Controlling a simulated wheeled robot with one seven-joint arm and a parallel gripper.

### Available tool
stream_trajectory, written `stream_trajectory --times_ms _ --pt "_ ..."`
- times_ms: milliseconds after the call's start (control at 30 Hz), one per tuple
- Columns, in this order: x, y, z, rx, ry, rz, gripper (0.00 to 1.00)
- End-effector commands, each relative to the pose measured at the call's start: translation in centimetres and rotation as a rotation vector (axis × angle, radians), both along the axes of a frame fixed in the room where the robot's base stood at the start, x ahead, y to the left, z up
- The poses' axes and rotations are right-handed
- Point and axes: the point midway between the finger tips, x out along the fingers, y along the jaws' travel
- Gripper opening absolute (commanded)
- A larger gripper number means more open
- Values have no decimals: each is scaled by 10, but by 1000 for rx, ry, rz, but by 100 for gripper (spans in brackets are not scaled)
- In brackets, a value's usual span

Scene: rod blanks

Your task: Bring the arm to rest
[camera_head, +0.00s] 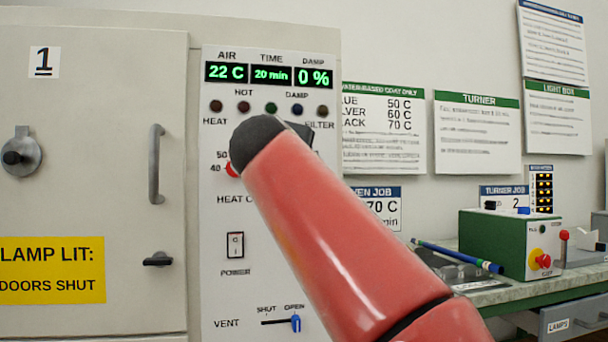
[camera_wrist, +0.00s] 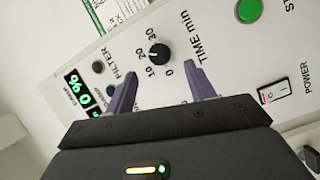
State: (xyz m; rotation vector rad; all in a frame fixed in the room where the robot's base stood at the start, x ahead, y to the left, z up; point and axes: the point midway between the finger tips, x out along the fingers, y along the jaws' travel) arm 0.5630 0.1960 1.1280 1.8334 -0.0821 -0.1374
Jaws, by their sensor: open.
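My gripper shows in the wrist view (camera_wrist: 160,92), open and empty, with its two dark purple fingers apart. Its fingers are in front of the oven's control panel (camera_wrist: 215,45), around the line to the black TIME knob (camera_wrist: 159,54); I cannot tell how far off the panel they are. In the head view my red arm reaches across the control panel (camera_head: 215,290) and hides the gripper and the middle of the panel. The knob is hidden there.
A grey oven cabinet (camera_head: 90,190) stands at the left with a door handle (camera_head: 156,164). A green and white box (camera_head: 512,244) with a red button sits on a bench (camera_head: 500,292) at the right. A blue rod (camera_head: 455,255) lies near it. Sheets (camera_head: 476,133) hang on the wall.

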Motion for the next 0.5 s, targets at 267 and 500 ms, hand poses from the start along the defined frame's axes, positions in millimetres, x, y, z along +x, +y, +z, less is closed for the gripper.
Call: stream_trajectory --times_ms 267,500 --pt "-15 2 1 0 0 -1 54" --pt "-15 2 1 0 0 -1 54"
